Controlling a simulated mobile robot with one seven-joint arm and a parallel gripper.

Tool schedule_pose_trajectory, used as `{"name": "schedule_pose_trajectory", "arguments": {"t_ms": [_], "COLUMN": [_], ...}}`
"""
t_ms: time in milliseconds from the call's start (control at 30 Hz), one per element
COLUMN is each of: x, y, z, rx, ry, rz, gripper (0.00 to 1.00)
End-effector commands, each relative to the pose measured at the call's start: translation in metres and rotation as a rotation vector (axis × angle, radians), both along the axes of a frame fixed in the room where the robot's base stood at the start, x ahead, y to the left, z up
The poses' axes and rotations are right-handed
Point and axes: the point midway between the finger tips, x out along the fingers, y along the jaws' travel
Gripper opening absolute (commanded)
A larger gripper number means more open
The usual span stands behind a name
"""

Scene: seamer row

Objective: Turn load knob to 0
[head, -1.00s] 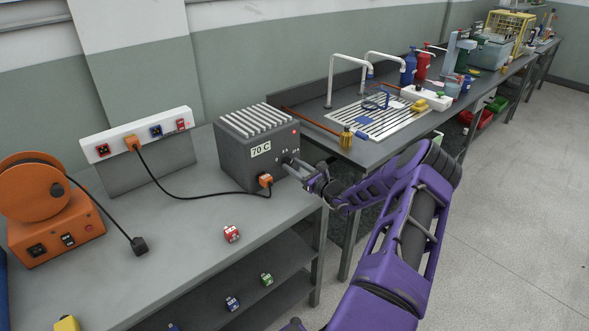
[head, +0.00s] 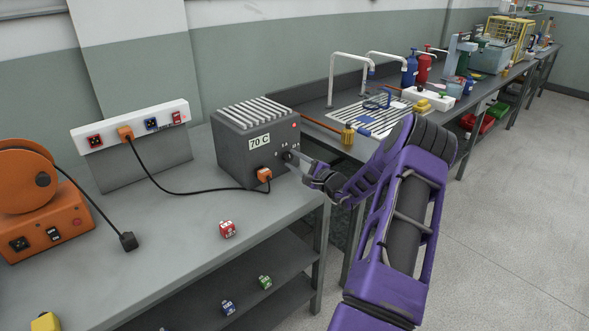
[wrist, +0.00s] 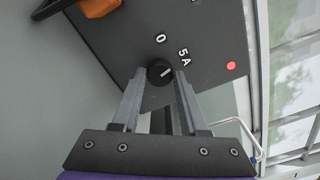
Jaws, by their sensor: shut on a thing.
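The load knob (wrist: 159,72) is a small round black knob with a pale pointer line, on the dark front panel of a grey load box (head: 235,155) marked "70 C". In the wrist view, the labels "0" (wrist: 161,39) and "5A" (wrist: 184,57) stand beyond the knob. The pointer line is slanted; I cannot tell exactly which mark it meets. My gripper (wrist: 160,76) has one finger on each side of the knob and is shut on it. In the head view, my gripper (head: 291,158) reaches the box's front from the right and mostly hides the knob.
An orange plug (head: 264,174) with a black cable sits in the box's front, left of my gripper. A red light (wrist: 231,65) is on the panel. An orange cable reel (head: 45,215) and a red block (head: 227,229) are on the bench. Floor at right is clear.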

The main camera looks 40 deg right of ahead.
Motion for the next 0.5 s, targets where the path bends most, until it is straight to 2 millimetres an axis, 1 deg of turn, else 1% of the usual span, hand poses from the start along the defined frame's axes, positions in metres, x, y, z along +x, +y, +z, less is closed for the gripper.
{"name": "schedule_pose_trajectory", "arguments": {"t_ms": [33, 500], "x": [0.0000, 0.0001], "y": [0.0002, 0.0007], "z": [-0.0042, -0.0003], "rx": [-0.046, -0.479], "ry": [-0.003, -0.036], "rz": [0.001, 0.002], "gripper": [0.00, 0.00]}}
